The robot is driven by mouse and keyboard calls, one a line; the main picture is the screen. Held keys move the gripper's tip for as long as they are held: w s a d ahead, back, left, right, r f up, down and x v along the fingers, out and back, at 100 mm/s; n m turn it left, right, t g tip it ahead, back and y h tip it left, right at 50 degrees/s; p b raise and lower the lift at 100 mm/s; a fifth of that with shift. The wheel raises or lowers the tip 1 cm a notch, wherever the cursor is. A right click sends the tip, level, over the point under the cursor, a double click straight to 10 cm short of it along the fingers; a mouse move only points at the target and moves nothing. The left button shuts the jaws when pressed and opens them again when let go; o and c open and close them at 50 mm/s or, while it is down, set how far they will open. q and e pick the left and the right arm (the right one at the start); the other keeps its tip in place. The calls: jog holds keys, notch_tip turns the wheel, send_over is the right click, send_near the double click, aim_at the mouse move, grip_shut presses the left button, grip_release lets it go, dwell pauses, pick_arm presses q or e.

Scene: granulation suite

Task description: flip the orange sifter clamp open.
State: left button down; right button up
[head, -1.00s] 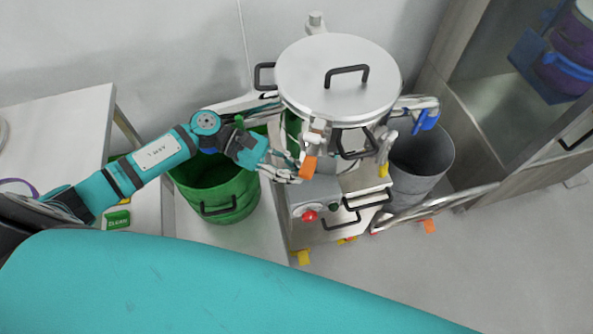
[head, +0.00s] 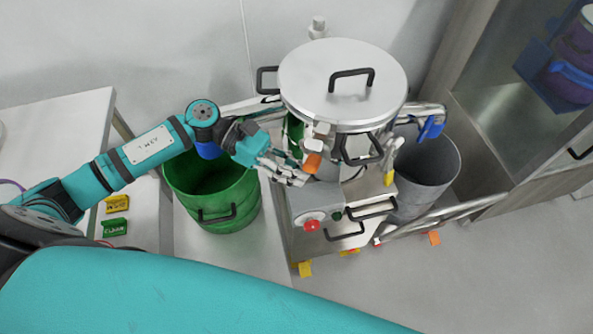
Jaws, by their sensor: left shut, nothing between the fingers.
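The orange sifter clamp (head: 312,162) is on the front left side of the steel sifter (head: 341,85), just under its lid rim. Its orange tab hangs downward below a pale metal part. My left gripper (head: 303,178) is shut and empty, with its fingertips at the lower left of the orange tab. I cannot tell whether they touch it. A yellow clamp (head: 389,178) and a blue clamp (head: 431,127) show on the sifter's right side. My right gripper is not in view.
A green bin (head: 215,194) stands left of the sifter and a grey bin (head: 427,172) right of it. A red button (head: 311,226) sits on the box below the clamp. Black handles stick out nearby. The floor at lower right is mostly clear.

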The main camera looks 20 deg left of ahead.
pick_arm(q)
jog(key=v, duration=1.2)
